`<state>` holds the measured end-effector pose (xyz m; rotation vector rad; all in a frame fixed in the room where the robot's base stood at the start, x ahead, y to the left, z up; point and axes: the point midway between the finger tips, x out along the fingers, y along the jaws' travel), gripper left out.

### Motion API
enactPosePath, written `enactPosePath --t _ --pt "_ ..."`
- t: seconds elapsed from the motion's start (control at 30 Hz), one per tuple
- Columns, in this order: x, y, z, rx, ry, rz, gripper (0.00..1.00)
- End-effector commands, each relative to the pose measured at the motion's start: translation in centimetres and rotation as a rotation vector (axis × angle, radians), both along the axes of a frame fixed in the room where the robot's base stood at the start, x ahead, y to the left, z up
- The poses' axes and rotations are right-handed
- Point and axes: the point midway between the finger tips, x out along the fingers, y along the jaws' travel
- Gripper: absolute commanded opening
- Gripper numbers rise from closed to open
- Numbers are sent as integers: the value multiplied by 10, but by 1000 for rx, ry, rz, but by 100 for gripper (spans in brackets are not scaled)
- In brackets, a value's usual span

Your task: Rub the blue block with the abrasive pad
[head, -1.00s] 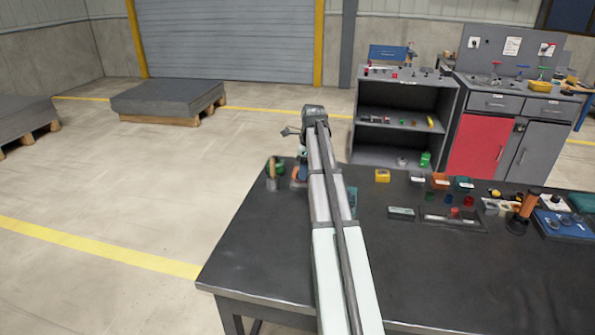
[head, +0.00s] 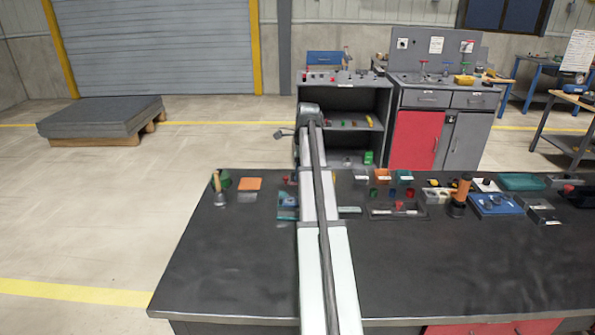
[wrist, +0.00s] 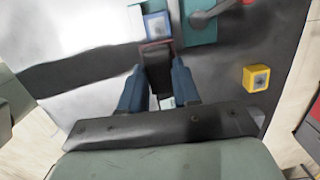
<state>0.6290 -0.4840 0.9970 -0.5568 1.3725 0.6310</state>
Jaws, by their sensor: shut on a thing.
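My gripper (wrist: 157,88) has its two blue fingers shut on a small dark block with a dark red face, which looks like the abrasive pad (wrist: 157,60). The blue block (wrist: 157,26), with a pale square on its top, lies just beyond the pad's far end in the wrist view. Pad and block look very close; I cannot tell whether they touch. A teal plate (wrist: 200,28) lies beside the block; it also shows in the head view (head: 287,214). In the head view my arm hides the gripper and the pad.
A yellow block (wrist: 257,77) sits right of the gripper. An orange square (head: 250,184) and a wooden-handled tool (head: 219,190) are at the table's back left. A dark tray (head: 398,213) and an orange-handled tool (head: 460,195) are to the right. The dark table's front (head: 225,275) is clear.

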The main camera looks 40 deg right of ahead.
Motion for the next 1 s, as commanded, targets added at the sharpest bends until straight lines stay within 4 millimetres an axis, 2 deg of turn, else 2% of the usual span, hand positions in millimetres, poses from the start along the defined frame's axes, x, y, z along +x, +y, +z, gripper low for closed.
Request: enactPosePath --t 0.27,0.87,0.97,1.0 --pt "0 1 -14 0 0 14 7" --pt "0 1 -68 0 0 12 7" --pt "0 1 -84 0 0 12 7" --pt "5 4 -80 -2 -2 14 3"
